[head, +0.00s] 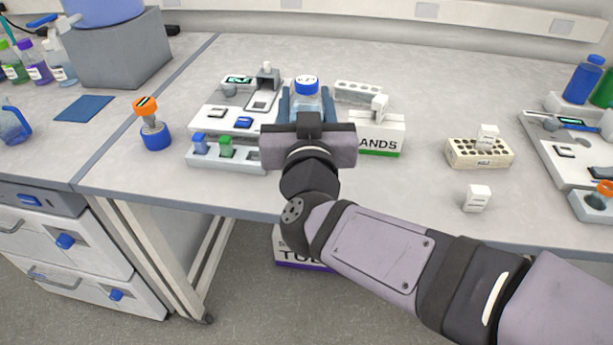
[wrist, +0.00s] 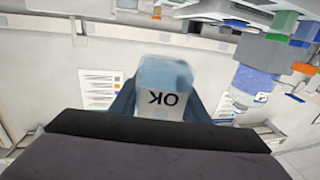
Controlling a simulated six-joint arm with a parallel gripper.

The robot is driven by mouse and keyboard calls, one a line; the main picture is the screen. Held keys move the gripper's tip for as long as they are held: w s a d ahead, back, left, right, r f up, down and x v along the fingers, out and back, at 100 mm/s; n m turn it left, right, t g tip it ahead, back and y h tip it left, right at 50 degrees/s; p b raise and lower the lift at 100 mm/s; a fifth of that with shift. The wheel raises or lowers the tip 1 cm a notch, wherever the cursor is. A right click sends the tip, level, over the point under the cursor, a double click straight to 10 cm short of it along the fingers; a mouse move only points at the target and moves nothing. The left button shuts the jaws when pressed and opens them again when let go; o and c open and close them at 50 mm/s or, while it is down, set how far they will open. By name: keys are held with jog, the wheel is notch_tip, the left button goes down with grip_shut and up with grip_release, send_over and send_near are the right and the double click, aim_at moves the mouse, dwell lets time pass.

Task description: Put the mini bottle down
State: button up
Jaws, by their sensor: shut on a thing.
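The mini bottle (head: 306,97) is small and clear with a blue cap, in the middle of the head view. My gripper (head: 306,108) is shut on it, with one blue finger on each side. The bottle looks upright and in front of the white station's right side. I cannot tell whether its base touches anything, because my gripper hides its lower part. In the wrist view the bottle (wrist: 165,85) shows pale blue with a white label reading "OK", between the fingers.
A white station (head: 205,125) with small blue and green pieces stands left of my gripper. A box marked "LANDS" (head: 380,140) is close on the right. An orange-topped item (head: 148,115) stands further left. A beige rack (head: 480,153) stands right. The bench between box and rack is clear.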

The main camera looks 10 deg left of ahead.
jog(key=shift+f+b, duration=1.6)
jog(key=shift+f, duration=3.15)
jog(key=shift+f, duration=0.1)
jog(key=shift+f, duration=0.1)
jog(key=o, duration=1.1)
jog(key=shift+f, duration=0.1)
jog(key=s, duration=0.4)
jog(key=shift+d, duration=0.35)
jog(key=shift+o, duration=0.5)
jog(key=shift+s+d, duration=0.15)
jog(key=shift+s, duration=0.3)
